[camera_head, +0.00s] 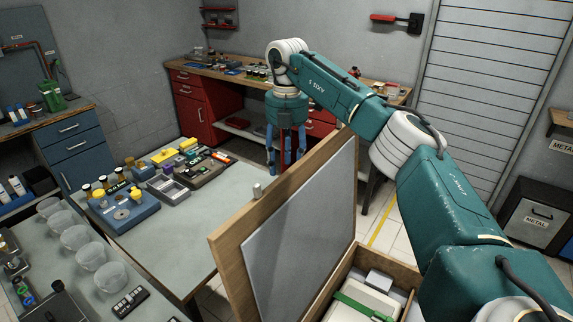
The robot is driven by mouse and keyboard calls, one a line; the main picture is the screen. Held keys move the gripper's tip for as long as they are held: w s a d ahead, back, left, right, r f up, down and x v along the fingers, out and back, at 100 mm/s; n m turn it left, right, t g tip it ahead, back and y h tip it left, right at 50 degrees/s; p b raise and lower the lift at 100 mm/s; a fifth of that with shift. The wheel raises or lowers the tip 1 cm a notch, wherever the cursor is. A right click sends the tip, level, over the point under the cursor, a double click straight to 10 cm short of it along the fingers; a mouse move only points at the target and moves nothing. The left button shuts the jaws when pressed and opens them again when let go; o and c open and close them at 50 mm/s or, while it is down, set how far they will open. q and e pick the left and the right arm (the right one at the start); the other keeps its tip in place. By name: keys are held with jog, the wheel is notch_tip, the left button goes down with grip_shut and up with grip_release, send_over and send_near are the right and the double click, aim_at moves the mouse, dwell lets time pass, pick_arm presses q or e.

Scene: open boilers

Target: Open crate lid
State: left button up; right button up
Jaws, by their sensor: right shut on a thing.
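The wooden crate (405,272) stands at the bottom right of the head view, open at the top. Its lid (300,225), a wooden frame with a grey inner panel, stands raised and nearly upright on the crate's left side. My right gripper (286,168) points down at the lid's upper edge, with blue fingers partly hidden behind it. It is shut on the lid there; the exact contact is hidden. Inside the crate lies a white item with a green strap (362,306). My left gripper is out of view.
A grey table (185,245) left of the lid bears small tools, bottles and trays. Clear bowls (75,237) stand at the lower left. A wooden workbench with red drawers (188,108) is behind. Tiled floor shows right of the lid.

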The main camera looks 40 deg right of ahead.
notch_tip(320, 180, up, 12)
jog(key=s+t, duration=0.1)
jog(key=shift+s, duration=0.35)
